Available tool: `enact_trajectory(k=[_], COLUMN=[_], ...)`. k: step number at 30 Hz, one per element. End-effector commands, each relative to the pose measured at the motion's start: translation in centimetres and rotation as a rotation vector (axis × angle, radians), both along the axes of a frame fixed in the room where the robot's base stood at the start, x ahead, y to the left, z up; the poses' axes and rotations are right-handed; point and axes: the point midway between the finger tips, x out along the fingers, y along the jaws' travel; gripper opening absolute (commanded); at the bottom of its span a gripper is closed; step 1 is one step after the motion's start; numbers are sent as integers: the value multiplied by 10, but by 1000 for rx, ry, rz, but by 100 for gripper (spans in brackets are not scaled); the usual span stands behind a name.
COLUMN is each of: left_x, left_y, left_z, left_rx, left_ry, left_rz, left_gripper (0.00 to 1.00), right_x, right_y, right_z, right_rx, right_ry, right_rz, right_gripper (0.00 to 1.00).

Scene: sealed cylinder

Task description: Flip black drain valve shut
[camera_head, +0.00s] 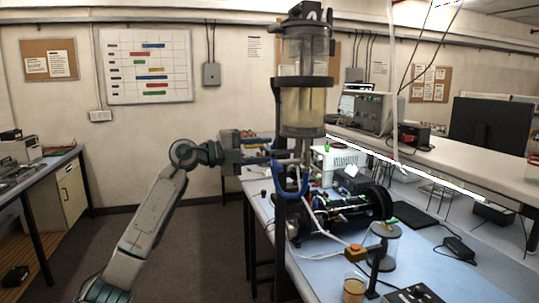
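A clear upright cylinder (302,108) with amber liquid in its lower part is held on a dark vertical stand (280,225). Pipe fittings (299,152) hang under it, with a blue curved tube (291,193) below. The black drain valve cannot be picked out clearly among these small dark parts, so I cannot tell its handle's position. My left gripper (268,149) reaches in from the left at the height of the fittings, just left of the stand. Its fingertips are small and partly lost against the stand, so its opening is unclear. My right gripper is not in view.
Open floor (190,235) lies left of the stand.

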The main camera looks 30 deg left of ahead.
Motion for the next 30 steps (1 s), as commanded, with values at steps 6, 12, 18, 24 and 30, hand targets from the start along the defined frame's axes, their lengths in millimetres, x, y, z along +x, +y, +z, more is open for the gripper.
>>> enact_trajectory(k=[6,12,18,24,30], left_x=[-31,-51,-60,-62,-61], left_y=[27,44,52,52,52], left_z=[-6,-4,-2,0,0], left_rx=[6,4,2,1,1], left_ry=[0,0,-1,-1,-1], left_rz=[4,3,1,0,0], left_gripper=[35,35,35,35,35], right_x=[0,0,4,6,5], right_y=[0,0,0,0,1], right_z=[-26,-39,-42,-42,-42], right_rx=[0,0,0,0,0], right_ry=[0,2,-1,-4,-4], right_rz=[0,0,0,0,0], right_gripper=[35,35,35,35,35])
